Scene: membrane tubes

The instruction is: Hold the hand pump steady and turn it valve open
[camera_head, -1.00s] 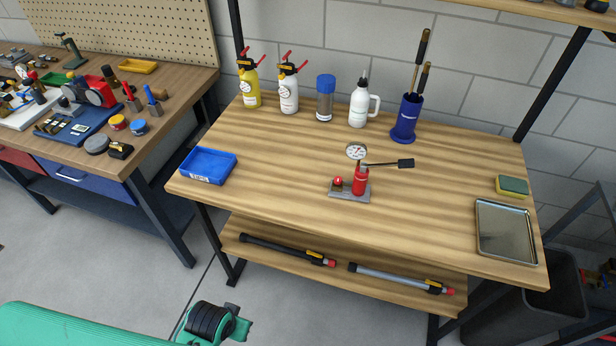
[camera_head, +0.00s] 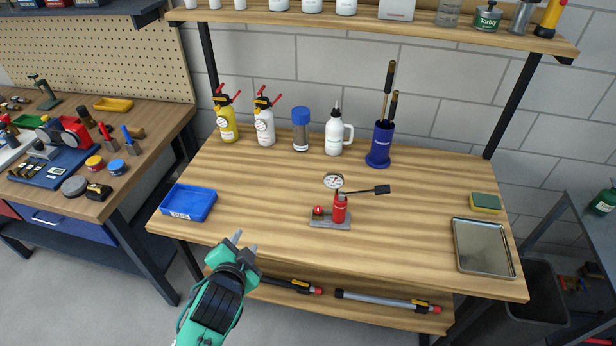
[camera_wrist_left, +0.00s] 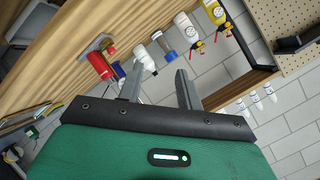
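The hand pump (camera_head: 339,209) is a red cylinder on a grey base plate, with a round gauge (camera_head: 333,181) and a black-ended lever (camera_head: 368,190). A small red valve knob (camera_head: 318,211) sits on the left of its base. It stands upright near the middle of the wooden table. My left gripper (camera_head: 247,246) is at the table's front edge, left of and nearer than the pump, with its fingers apart and nothing between them. In the left wrist view, the open fingers (camera_wrist_left: 160,88) show with the pump (camera_wrist_left: 102,64) beyond them. My right gripper is not in view.
A blue tray (camera_head: 189,203) lies at the table's left. Spray bottles (camera_head: 227,120), a white jug (camera_head: 334,135) and a blue tool holder (camera_head: 380,146) stand at the back. A metal tray (camera_head: 483,247) and sponge (camera_head: 485,202) are at the right. The front middle is clear.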

